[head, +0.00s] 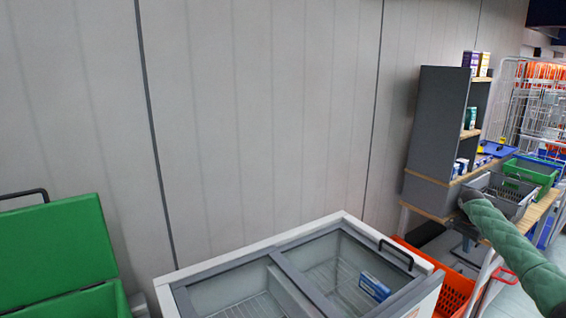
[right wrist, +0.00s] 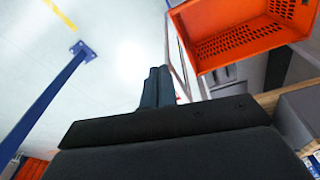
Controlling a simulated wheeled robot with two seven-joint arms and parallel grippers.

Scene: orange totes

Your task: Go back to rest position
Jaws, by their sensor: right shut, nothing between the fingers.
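My right arm comes in from the lower right of the head view in a green quilted sleeve, reaching toward the table at the right. In the right wrist view my right gripper (right wrist: 158,84) has its two dark fingers together, with nothing between them. It points out over the pale floor, left of an orange tote (right wrist: 240,38) and not touching it. My left gripper is not in view.
A chest freezer (head: 270,262) with glass lids stands at the bottom centre. A green lidded container (head: 60,250) is at the left. At the right are a grey shelf unit (head: 435,125), a green basket (head: 532,172) on a table, and an orange tote (head: 455,290) low beside the freezer.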

